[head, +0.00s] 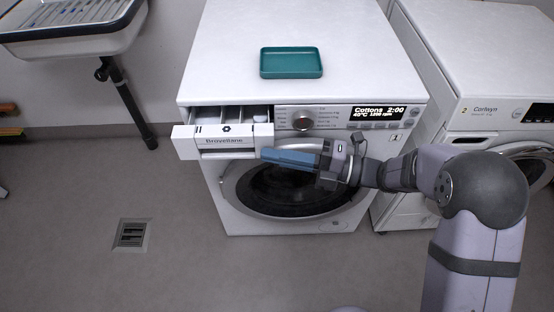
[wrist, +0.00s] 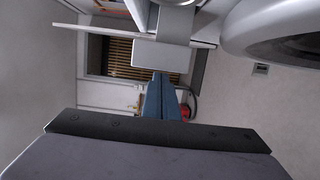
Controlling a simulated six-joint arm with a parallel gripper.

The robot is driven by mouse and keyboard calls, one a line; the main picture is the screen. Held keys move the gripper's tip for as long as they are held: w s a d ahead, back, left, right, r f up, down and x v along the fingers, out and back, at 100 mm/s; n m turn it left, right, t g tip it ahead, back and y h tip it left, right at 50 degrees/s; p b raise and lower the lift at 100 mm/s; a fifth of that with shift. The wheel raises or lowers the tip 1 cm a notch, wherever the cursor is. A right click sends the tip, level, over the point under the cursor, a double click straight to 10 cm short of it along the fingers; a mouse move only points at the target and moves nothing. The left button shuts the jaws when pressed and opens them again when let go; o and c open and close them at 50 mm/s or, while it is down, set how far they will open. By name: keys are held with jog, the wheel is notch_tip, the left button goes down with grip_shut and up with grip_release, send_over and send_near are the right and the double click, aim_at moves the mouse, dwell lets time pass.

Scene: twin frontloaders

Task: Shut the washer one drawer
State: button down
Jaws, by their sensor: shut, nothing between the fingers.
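Washer one (head: 330,70) is a white front loader marked "1" at the right of its panel. Its detergent drawer (head: 185,143) is pulled out at the panel's upper left, showing open compartments on top. My gripper (head: 266,155) is shut and empty, its blue fingers pointing left in front of the washer. The fingertips are just right of and slightly below the drawer front; I cannot tell whether they touch it. In the wrist view the shut fingers (wrist: 160,82) point toward a white block that may be the drawer. The round door (head: 285,190) is shut, partly hidden by my gripper.
A teal tray (head: 290,63) lies on washer one. A second white machine (head: 490,60), marked "2", stands at the right. A sink (head: 75,45) on a dark leg is at the upper left. The floor left of the washer is clear around a drain (head: 131,235).

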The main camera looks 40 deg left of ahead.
dwell(0.3)
jog(key=w+a+b, duration=0.1)
jog(key=w+a, duration=0.2)
jog(key=shift+w+a+b, duration=0.25)
jog(key=shift+b, duration=0.1)
jog(key=shift+s+d, duration=0.1)
